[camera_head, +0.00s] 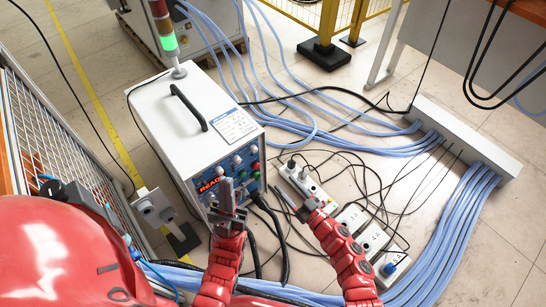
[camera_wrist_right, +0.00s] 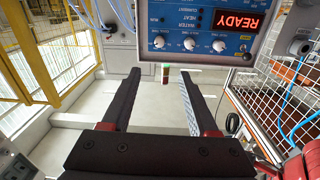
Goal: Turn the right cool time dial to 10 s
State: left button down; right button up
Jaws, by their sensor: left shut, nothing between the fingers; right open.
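The heater's front panel (camera_head: 207,199) has a red READY display (camera_head: 209,184) and small white dials. In the right wrist view the panel (camera_wrist_right: 175,18) appears upside down, with READY lit (camera_wrist_right: 238,22) and a row of white dials (camera_wrist_right: 189,44).
The white heater cabinet (camera_head: 180,108) has a black handle and a signal tower (camera_head: 163,28) lit green. Power strips (camera_head: 308,184), black cables and blue hoses (camera_head: 440,220) crowd the floor at right. A mesh fence (camera_head: 55,140) stands at left.

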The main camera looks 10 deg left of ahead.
aim_at(256, 151)
jog(key=b+x, duration=0.2)
jog(key=x, duration=0.3)
jog(key=b+x, duration=0.2)
jog(key=x, duration=0.4)
jog(key=f+b+x, duration=0.1)
jog(key=b+x, duration=0.1)
jog(key=x, duration=0.3)
jog(key=shift+w+a+b, duration=0.1)
jog(key=shift+w+b, duration=0.1)
jog(key=shift+b, duration=0.15)
jog(key=shift+w+a+r, duration=0.2)
jog(key=shift+w+a, duration=0.1)
jog(key=shift+a, duration=0.1)
grip_shut()
